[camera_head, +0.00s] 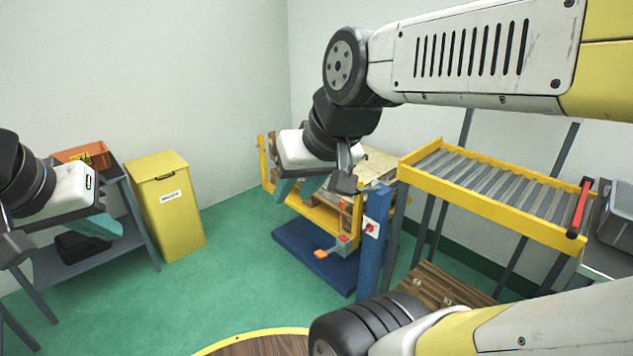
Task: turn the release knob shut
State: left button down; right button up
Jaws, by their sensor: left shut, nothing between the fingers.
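A small red knob (369,227) sits on a white plate on the side of a blue post (372,255), right of the picture's middle. It is too small to tell which way it is turned. My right gripper (298,190) has a white body and teal fingers, which show apart with nothing between them. It hangs in front of the yellow-framed stand, up and left of the knob, and apart from it. My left gripper (103,226) is at the far left, its teal fingers together and empty, far from the knob.
A yellow frame (262,160) with a pallet stands on a blue base (300,255); orange-tipped parts (320,253) stick out. A roller conveyor (490,185) with a red bar is right. A yellow bin (165,205) and grey shelf (140,215) stand left. Green floor between is clear.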

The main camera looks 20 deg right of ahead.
aim_at(369, 227)
jog(key=z, duration=1.05)
